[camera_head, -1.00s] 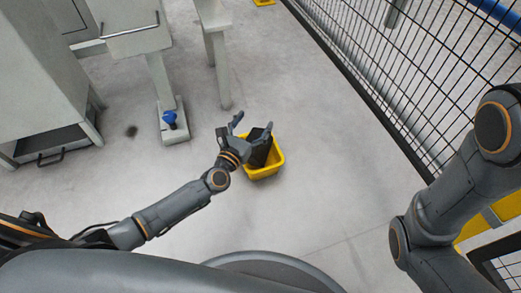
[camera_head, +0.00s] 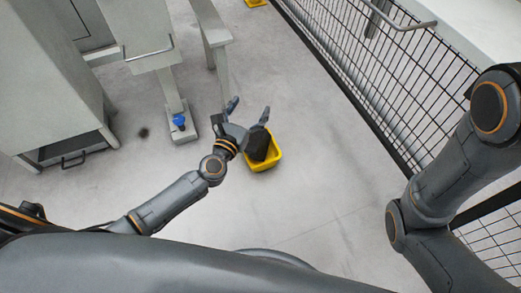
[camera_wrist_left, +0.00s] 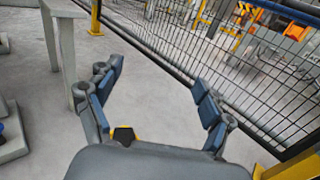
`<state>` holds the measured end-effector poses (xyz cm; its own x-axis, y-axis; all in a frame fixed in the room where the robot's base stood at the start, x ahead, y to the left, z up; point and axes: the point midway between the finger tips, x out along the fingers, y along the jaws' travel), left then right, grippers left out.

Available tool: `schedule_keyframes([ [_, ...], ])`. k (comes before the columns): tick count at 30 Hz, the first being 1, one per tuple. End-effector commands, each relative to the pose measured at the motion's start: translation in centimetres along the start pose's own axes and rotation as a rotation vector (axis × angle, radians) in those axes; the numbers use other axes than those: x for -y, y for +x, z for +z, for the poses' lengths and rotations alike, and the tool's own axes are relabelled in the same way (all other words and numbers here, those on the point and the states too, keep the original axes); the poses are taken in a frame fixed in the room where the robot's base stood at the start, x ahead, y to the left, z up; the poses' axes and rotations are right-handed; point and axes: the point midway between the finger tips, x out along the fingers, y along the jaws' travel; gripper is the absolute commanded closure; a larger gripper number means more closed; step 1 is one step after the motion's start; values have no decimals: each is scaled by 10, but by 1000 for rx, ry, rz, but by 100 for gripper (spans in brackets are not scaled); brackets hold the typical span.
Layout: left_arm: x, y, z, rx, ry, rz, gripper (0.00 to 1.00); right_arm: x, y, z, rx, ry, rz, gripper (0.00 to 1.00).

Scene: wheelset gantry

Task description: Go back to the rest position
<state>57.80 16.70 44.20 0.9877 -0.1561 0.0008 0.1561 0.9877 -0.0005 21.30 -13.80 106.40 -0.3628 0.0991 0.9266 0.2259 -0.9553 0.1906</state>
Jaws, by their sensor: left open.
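My left gripper (camera_head: 249,109) is open, with its fingers spread and nothing between them. In the head view it shows over the upper left part of a yellow bin (camera_head: 264,165) on the floor. A dark block-like object (camera_head: 259,146) shows in the bin, partly hidden by the gripper. In the left wrist view the open fingers (camera_wrist_left: 156,76) have bare floor and fence beyond them. My right arm crosses the right side of the head view, but its gripper is out of the picture.
A black mesh fence (camera_head: 370,100) runs along the right. A grey cabinet (camera_head: 50,80) stands at the left, beside a pale post whose foot bears a blue knob (camera_head: 179,121). Another pale leg (camera_head: 221,70) stands behind the gripper. The floor around the bin is clear.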

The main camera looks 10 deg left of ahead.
Motion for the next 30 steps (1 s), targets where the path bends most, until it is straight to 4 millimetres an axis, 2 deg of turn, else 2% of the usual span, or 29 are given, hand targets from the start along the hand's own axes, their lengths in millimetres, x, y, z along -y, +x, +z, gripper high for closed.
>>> schedule_keyframes([
  [1,0,-1,8,0,0,1,19,-1,6,2,0,0,0,100],
  [3,0,-2,11,0,0,3,19,-2,8,3,0,0,0,100],
  [11,0,-2,12,0,2,5,19,-2,9,3,0,0,0,100],
  [14,3,-4,20,23,52,10,19,-2,2,7,15,2,5,100],
  [16,7,-8,37,72,160,27,19,-3,-9,12,41,5,14,100],
  [17,9,-11,47,101,225,39,19,-4,-16,16,57,7,19,100],
  [20,16,-28,96,228,525,128,19,-5,-49,26,123,16,44,100],
  [23,20,-55,156,359,880,295,19,-5,-87,33,196,25,71,100],
  [27,23,-109,237,475,1362,632,19,-2,-140,32,296,39,111,100],
  [30,26,-149,283,491,1650,902,19,1,-170,26,356,48,135,100],
])
